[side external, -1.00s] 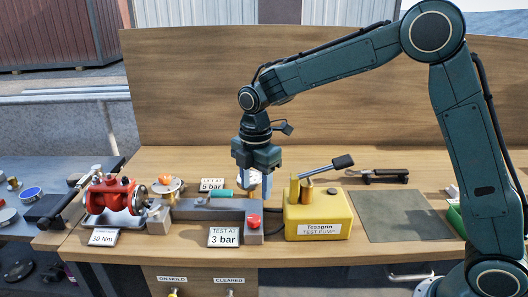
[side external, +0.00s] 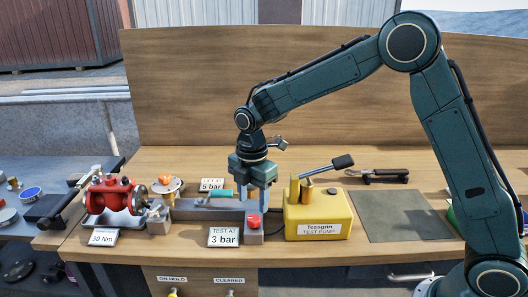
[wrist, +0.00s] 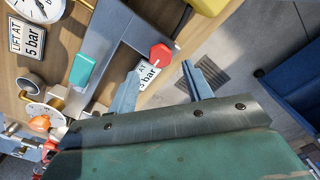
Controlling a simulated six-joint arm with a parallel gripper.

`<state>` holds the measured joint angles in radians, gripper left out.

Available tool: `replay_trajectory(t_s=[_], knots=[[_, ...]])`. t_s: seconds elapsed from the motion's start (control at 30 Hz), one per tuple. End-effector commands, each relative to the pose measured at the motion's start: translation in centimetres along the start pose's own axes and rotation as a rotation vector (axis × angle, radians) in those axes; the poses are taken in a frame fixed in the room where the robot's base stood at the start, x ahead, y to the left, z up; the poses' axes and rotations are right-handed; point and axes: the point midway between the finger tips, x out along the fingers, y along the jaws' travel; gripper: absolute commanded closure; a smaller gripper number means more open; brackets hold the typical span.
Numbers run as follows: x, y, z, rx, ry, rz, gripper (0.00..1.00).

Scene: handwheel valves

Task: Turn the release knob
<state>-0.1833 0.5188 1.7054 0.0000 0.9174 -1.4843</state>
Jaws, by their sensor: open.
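The red knob (side external: 254,222) sits on the right end block of the grey test bench. It looks like the release knob, though no label on it is readable. In the wrist view the knob (wrist: 160,55) is a red hexagon just beyond the fingertips. My gripper (side external: 253,203) points down just above the knob, its two fingers apart. In the wrist view my gripper (wrist: 160,77) is open and empty, with the knob ahead of the gap between the fingers. Whether a finger touches the knob cannot be told.
The yellow test pump (side external: 318,222) with its lever stands close at right. A "3 bar" card (side external: 224,237) stands in front. The red valve (side external: 110,197) is at left. A teal-handled part (side external: 221,194) lies on the bench. The green mat (side external: 400,216) is clear.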

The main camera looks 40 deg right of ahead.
Motion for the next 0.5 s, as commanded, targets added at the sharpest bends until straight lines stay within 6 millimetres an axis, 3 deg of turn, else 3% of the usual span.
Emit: replay_trajectory(t_s=[0.5], knots=[[4.5, -0.1, 0.0, 0.000, 0.000, -0.002, 0.50]])
